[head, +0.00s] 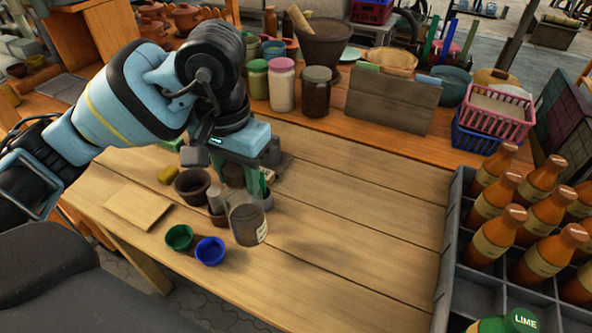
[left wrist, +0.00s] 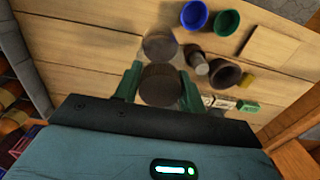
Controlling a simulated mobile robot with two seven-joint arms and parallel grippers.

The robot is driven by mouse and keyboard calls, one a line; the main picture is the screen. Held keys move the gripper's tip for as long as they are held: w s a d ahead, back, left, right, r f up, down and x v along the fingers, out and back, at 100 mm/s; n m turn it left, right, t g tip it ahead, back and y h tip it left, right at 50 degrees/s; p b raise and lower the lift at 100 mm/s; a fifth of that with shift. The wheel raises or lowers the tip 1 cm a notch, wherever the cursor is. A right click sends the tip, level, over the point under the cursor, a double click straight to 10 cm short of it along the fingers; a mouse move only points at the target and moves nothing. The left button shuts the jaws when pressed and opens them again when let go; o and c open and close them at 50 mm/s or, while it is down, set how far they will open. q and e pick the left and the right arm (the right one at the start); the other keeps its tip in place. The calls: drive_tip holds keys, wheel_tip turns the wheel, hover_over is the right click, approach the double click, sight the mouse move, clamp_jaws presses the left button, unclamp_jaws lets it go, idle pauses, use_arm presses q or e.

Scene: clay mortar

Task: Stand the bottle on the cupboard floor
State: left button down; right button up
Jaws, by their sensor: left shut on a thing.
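My left gripper (head: 245,182) is over the table, its fingers pointing down. It is shut on a dark brown, ribbed round thing (left wrist: 160,85), which shows between the fingers in the left wrist view. I cannot tell from its shape whether this is the bottle, and the fingers partly hide it in the head view. A dark brown jar (head: 247,226) with a pale label is just in front of the gripper; it also shows in the left wrist view (left wrist: 159,46). A wooden cabinet (head: 82,38), perhaps the cupboard, is at the upper left. My right gripper is out of view.
A green bowl (head: 179,237), a blue bowl (head: 210,250), a brown pot (head: 192,186) and a wooden board (head: 138,205) lie near the gripper. A grey crate (head: 447,262) of brown bottles is at the right. Jars and baskets line the back. The table's middle is clear.

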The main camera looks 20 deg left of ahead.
use_arm(q)
drive_tip(key=w+d+p, duration=0.1)
drive_tip(key=w+d, duration=0.4)
drive_tip(key=w, duration=0.3)
drive_tip(key=shift+w+f, duration=0.35)
drive_tip(key=shift+f, duration=0.1)
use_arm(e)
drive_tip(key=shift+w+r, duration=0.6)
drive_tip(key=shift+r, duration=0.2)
use_arm(q)
drive_tip(key=shift+d, duration=0.15)
drive_tip(key=f, duration=0.3)
drive_tip(key=shift+w+d+f+p, duration=0.15)
drive_tip(key=shift+w+f+p, duration=0.15)
drive_tip(key=shift+w, duration=0.05)
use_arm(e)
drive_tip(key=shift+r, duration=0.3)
use_arm(q)
drive_tip(key=shift+f, duration=0.1)
drive_tip(key=shift+f, duration=0.15)
drive_tip(key=c, duration=0.8)
unclamp_jaws()
drive_tip(key=shift+c, duration=0.2)
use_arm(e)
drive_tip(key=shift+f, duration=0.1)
